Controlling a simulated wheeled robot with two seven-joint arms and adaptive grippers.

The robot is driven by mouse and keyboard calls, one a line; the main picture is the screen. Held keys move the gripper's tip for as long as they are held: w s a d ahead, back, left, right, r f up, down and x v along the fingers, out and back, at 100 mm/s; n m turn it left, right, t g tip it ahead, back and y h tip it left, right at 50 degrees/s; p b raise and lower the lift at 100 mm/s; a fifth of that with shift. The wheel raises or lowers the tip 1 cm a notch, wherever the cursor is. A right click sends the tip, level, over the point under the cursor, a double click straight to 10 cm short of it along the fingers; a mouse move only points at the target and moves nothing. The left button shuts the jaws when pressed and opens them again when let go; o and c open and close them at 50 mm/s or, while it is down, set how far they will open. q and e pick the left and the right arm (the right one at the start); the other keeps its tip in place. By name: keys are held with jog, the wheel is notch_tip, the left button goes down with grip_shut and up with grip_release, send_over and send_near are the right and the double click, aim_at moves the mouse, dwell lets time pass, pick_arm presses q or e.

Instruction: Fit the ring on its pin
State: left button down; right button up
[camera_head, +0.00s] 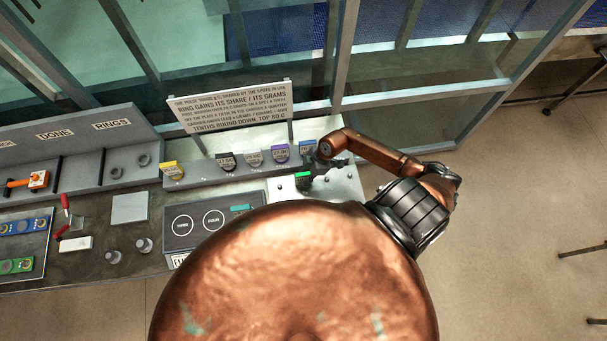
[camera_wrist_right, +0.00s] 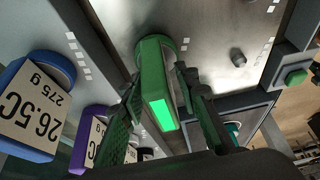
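A green ring piece (camera_wrist_right: 152,85) with a brightly lit green face shows in the wrist view, at or just over a metal plate. My right gripper (camera_wrist_right: 160,78) has one finger on each side of it, the tips very near its sides; I cannot tell whether they press on it. In the head view the right gripper (camera_head: 312,172) is over the metal plate (camera_head: 346,188) with the green piece (camera_head: 303,175) at its fingers. A short dark pin (camera_wrist_right: 238,58) stands on the plate, apart from the green piece. Whether a pin is under the green piece is hidden. My left gripper is out of view.
A rack beside the plate holds labelled pieces, among them blue (camera_wrist_right: 35,105) and purple (camera_wrist_right: 95,135). A sign (camera_head: 230,105) stands behind it. A grey box (camera_head: 205,222) with two round dials is to the left. Grey rings (camera_head: 115,172) sit on a shelf farther left.

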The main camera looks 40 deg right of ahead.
jog(key=shift+o, duration=0.6)
jog(key=shift+d+r, duration=0.1)
jog(key=shift+r, duration=0.05)
jog(key=v, duration=1.1)
jog(key=shift+r, duration=0.25)
jog(key=shift+d, duration=0.1)
